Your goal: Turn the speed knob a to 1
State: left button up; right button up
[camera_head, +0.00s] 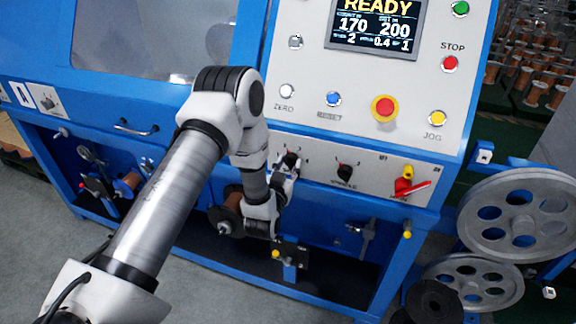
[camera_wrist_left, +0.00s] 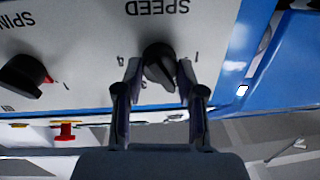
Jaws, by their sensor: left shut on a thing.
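The speed knob (camera_wrist_left: 158,62) is a black rotary knob on the pale panel under an upside-down SPEED label in the left wrist view. In the head view the knob (camera_head: 290,158) shows just above my gripper, partly covered by it. My left gripper (camera_wrist_left: 157,78) is shut on the knob, with one finger on each side. It also shows in the head view (camera_head: 288,168), reaching up to the panel from below. Small numerals stand beside the knob; its pointer position cannot be made out clearly. The display (camera_head: 375,28) reads READY, with 170, 200, 2, 0.4 and 1. My right gripper is not in view.
The spindle knob (camera_head: 345,171) and a red switch (camera_head: 407,184) sit to the right on the same panel. Above are a red emergency button (camera_head: 384,108) and a yellow jog button (camera_head: 437,118). A copper spool (camera_head: 231,212) and large grey pulleys (camera_head: 519,212) are nearby.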

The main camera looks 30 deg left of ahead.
pick_arm(q)
jog(key=shift+f+n+b, duration=0.1)
jog(key=shift+n+b, duration=1.1)
jog(key=shift+n, duration=0.2)
jog(key=n+b, duration=0.2)
jog(key=n, duration=0.1)
jog(key=shift+a+n+b, duration=0.1)
jog(key=shift+n+b, duration=0.2)
jog(key=shift+b, duration=0.05)
jog(key=n+b, duration=0.3)
jog(key=shift+n, duration=0.4)
jog(key=shift+r+n+b, duration=0.2)
jog(key=shift+n+b, duration=0.35)
jog(key=shift+n, duration=0.15)
jog(key=o, duration=1.1)
jog(key=shift+h, duration=0.3)
jog(key=shift+o, duration=0.2)
